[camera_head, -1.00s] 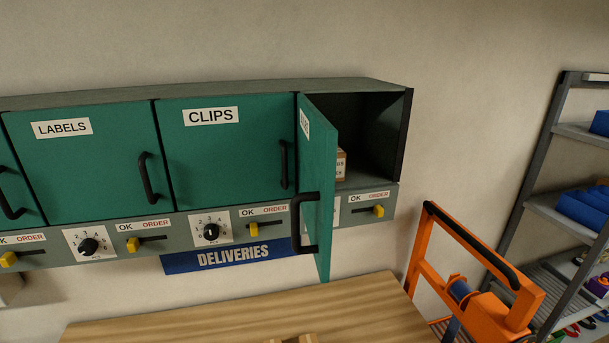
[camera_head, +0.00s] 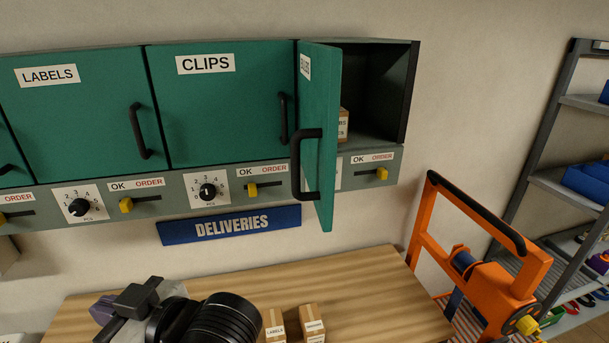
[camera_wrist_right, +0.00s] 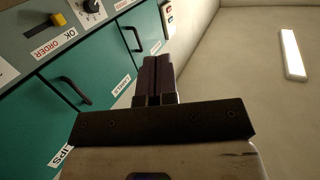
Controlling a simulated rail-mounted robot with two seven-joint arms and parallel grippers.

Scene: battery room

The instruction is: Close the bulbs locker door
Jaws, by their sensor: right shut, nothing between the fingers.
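The bulbs locker door (camera_head: 320,120) is a green panel at the right end of the locker row. It stands open, swung out from its left side towards me, its label seen edge-on. Its black handle (camera_head: 306,165) faces left. The open locker (camera_head: 375,95) shows a dark inside with a small labelled box (camera_head: 343,125). My right gripper (camera_head: 100,309) is low at the left over the table, apart from the door. Its dark purple fingers are together and empty in the right wrist view (camera_wrist_right: 157,75). My left gripper is not in view.
The clips door (camera_head: 220,120) and labels door (camera_head: 75,125) are shut. Knobs and yellow sliders line the strip below. The wooden table (camera_head: 385,310) holds small boxes (camera_head: 312,322). An orange frame (camera_head: 418,230) and a shelf rack (camera_head: 535,160) stand at the right.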

